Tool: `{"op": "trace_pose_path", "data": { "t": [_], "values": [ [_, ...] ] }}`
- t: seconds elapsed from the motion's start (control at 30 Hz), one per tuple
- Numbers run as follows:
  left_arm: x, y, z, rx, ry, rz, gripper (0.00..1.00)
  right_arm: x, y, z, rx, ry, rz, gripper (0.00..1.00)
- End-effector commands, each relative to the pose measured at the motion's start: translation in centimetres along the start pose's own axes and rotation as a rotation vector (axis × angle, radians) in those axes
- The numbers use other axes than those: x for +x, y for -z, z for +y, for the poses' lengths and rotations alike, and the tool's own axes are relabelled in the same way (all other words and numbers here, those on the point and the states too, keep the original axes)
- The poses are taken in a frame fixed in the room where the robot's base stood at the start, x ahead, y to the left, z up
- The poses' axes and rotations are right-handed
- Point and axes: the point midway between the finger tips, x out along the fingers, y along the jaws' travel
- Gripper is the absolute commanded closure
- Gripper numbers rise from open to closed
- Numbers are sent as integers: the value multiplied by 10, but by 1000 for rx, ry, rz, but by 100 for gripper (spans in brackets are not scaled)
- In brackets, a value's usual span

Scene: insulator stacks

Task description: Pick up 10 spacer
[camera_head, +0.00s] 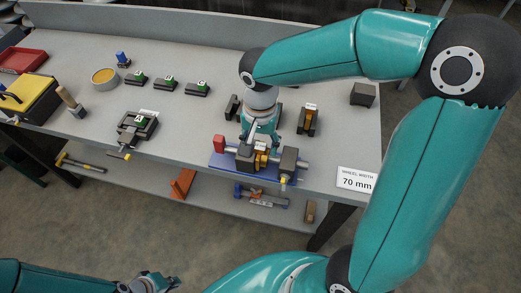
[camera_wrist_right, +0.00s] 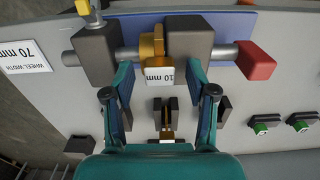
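A yellow spacer (camera_wrist_right: 157,48) with a white "10 mm" label sits at the shaft of a fixture, beside a dark block, in the right wrist view. In the head view the yellow part (camera_head: 262,157) shows on the fixture, partly behind my right gripper (camera_head: 252,134). In the wrist view the right gripper (camera_wrist_right: 162,78) is open, its fingers apart on either side of the label, with visible gaps and nothing held. My left gripper (camera_head: 150,282) is at the bottom edge of the head view, off the table; its finger opening is unclear.
The fixture has a blue base (camera_head: 228,167), a red end block (camera_head: 219,144) and a grey block (camera_head: 289,162). A dark-and-yellow part (camera_head: 307,120) stands behind it. A "70 mm" sign (camera_head: 357,180) is at right. Several labelled parts and a yellow-lidded box (camera_head: 28,92) lie left.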

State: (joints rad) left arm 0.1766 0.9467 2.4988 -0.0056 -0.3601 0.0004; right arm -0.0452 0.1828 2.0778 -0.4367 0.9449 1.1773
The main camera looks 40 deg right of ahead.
Motion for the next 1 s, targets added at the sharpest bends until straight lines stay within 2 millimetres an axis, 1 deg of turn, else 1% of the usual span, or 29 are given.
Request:
{"op": "trace_pose_path", "data": {
  "t": [0.03,0.17,0.2,0.3,0.6,0.73,0.87,1.0],
  "values": [
    [0,0,0,0,0,0,100,0,0,0,0,0,0,56],
    [0,0,0,0,0,0,100,0,0,0,0,0,0,78],
    [0,0,0,0,0,0,100,0,0,0,0,0,0,85],
    [0,0,0,0,0,0,100,0,0,0,0,0,0,100],
    [0,0,0,0,0,0,100,-1,0,0,1,1,1,100],
    [0,0,0,0,0,0,100,-5,0,0,1,2,1,100],
    [-1,0,0,0,0,0,100,-15,1,0,2,2,2,100],
    [-2,0,1,0,0,0,100,-33,0,-1,0,5,3,100]
  ]
}}
